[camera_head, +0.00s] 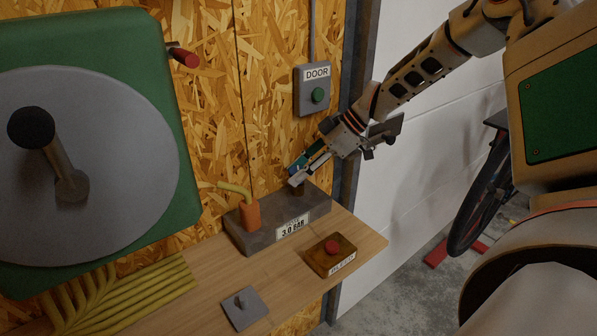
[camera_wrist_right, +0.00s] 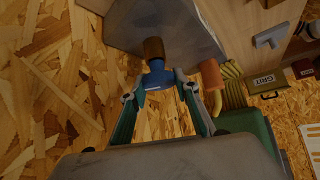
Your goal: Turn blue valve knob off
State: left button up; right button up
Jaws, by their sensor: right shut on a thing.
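The blue valve knob (camera_wrist_right: 156,76) sits on a brown stem (camera_wrist_right: 153,48) that comes out of a grey block (camera_head: 262,232). The block has a label reading 3.0 BAR. My right gripper (camera_head: 297,179) is at the top of this stem, at the right part of the block. In the right wrist view the fingers of my right gripper (camera_wrist_right: 158,84) lie on both sides of the blue knob and are shut on it. In the head view the fingers mostly hide the knob. My left gripper is not in view.
An orange fitting (camera_head: 249,215) with a yellow hose stands left of the stem. A DOOR box (camera_head: 312,92) hangs above. A green machine (camera_head: 178,222) fills the left.

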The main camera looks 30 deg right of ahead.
jog(key=shift+f+n+g, duration=0.15)
jog(key=shift+n+g, duration=0.25)
jog(key=shift+n, duration=0.2)
jog(key=shift+n+g+y, duration=0.3)
jog(key=shift+n+y, duration=0.1)
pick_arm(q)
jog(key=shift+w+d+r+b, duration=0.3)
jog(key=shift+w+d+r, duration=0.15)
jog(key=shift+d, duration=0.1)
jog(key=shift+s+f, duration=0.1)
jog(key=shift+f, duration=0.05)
pick_arm(e)
jog(key=o, duration=1.1)
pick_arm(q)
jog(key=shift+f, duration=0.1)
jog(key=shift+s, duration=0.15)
